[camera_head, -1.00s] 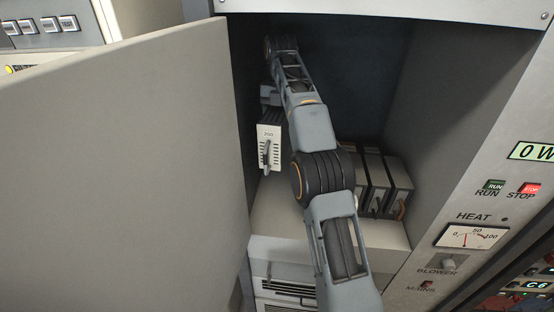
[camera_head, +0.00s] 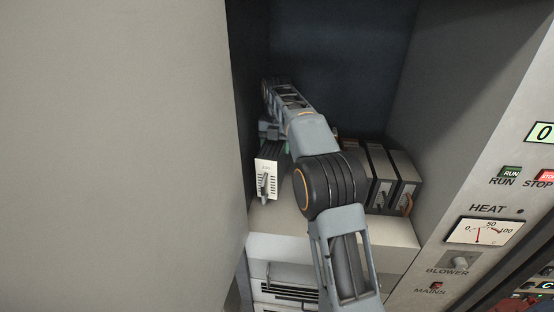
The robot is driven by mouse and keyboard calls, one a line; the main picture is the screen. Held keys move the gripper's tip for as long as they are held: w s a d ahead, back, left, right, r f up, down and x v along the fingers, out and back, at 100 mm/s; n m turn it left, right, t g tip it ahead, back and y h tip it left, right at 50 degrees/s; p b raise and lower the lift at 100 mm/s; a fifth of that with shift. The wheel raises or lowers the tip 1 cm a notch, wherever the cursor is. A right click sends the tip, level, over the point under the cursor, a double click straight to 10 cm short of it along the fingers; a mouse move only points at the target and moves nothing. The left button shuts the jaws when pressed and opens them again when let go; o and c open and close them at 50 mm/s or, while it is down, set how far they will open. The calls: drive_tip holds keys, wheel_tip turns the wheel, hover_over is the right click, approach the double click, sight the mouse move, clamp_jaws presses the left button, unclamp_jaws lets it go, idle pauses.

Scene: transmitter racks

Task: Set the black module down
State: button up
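The black module (camera_head: 267,179) has a white slotted front plate with a handle, and its dark body runs back behind the plate. It stands at the left side of the cabinet shelf (camera_head: 330,228), close to the left wall. Its lower edge is at or just above the shelf; I cannot tell whether it touches. My gripper (camera_head: 271,132) is at the top of the module, at the end of my arm, which reaches in from the front and bends back. The fingertips are mostly hidden, but the module has moved down together with my gripper.
Several dark modules (camera_head: 381,178) stand in a row on the right of the shelf, partly behind my arm. An open door (camera_head: 115,160) fills the left. The control panel with the heat meter (camera_head: 484,230) is at the right. Bare shelf lies between the module and the row.

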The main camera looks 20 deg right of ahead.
drive_tip(key=shift+f+p, duration=0.35)
drive_tip(key=shift+f, duration=1.55)
drive_tip(key=shift+f, duration=0.25)
drive_tip(key=o, duration=1.6)
drive_tip(key=shift+f+b, duration=0.25)
drive_tip(key=shift+b, duration=0.4)
